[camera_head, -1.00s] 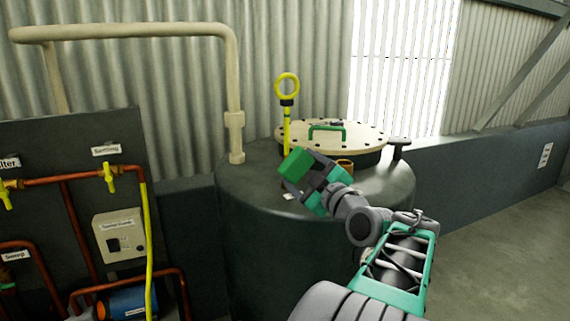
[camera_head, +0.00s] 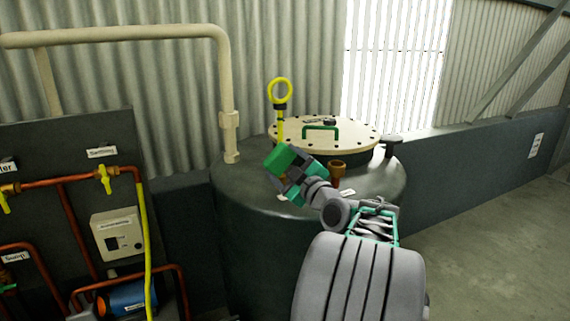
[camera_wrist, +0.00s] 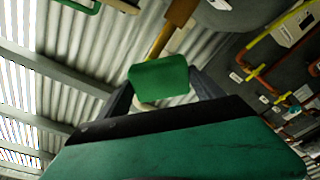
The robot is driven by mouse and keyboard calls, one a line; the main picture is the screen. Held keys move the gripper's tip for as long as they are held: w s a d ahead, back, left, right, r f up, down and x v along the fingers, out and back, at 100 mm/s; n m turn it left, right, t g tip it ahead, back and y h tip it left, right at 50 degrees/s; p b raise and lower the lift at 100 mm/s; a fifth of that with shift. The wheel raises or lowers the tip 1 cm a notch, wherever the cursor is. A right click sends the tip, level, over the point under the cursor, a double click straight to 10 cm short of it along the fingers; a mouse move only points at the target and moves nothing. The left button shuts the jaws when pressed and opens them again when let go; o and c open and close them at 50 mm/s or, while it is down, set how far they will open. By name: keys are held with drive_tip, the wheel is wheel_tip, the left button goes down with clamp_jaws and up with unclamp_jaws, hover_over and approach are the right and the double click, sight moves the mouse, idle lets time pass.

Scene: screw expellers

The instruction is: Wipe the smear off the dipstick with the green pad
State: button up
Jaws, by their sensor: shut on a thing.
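The yellow dipstick (camera_head: 280,128) stands upright at the tank's left rear, with a ring handle on top and a dark collar below it. My gripper (camera_head: 288,172) is shut on the green pad (camera_head: 279,158), which covers the dipstick's lower end in the head view. I cannot tell whether pad and dipstick touch. In the wrist view the pad (camera_wrist: 160,79) sits between my fingers, and a yellow stick, likely the dipstick (camera_wrist: 160,43), runs up behind it to a wider brown part. I cannot make out the smear for sure.
The dark tank (camera_head: 250,240) carries a cream bolted lid (camera_head: 355,137) with a green handle (camera_head: 321,130). A brown cup-like fitting (camera_head: 336,169) stands right of my gripper. A cream pipe (camera_head: 229,110) rises left of the dipstick; a pipe panel (camera_head: 70,140) stands farther left.

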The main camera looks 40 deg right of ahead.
sight(294, 158)
drive_tip(key=shift+b+x, duration=0.35)
drive_tip(key=shift+x, duration=0.6)
idle(0.3)
drive_tip(key=shift+s+d+f+b, duration=0.15)
drive_tip(key=shift+d+f+b, duration=0.15)
drive_tip(key=shift+d+b, duration=0.3)
drive_tip(key=shift+s+d+b, duration=0.15)
drive_tip(key=shift+d+b, duration=0.2)
drive_tip(key=shift+d, duration=0.1)
drive_tip(key=shift+s+d+b, duration=0.2)
drive_tip(key=shift+d+b, duration=0.15)
drive_tip(key=shift+d, duration=0.05)
drive_tip(key=shift+s+d+r+b, duration=0.2)
drive_tip(key=shift+d+b, duration=0.15)
drive_tip(key=shift+d, duration=0.2)
drive_tip(key=shift+f+b, duration=0.15)
drive_tip(key=shift+b, duration=0.15)
drive_tip(key=shift+w+b, duration=0.15)
drive_tip(key=shift+b, duration=0.2)
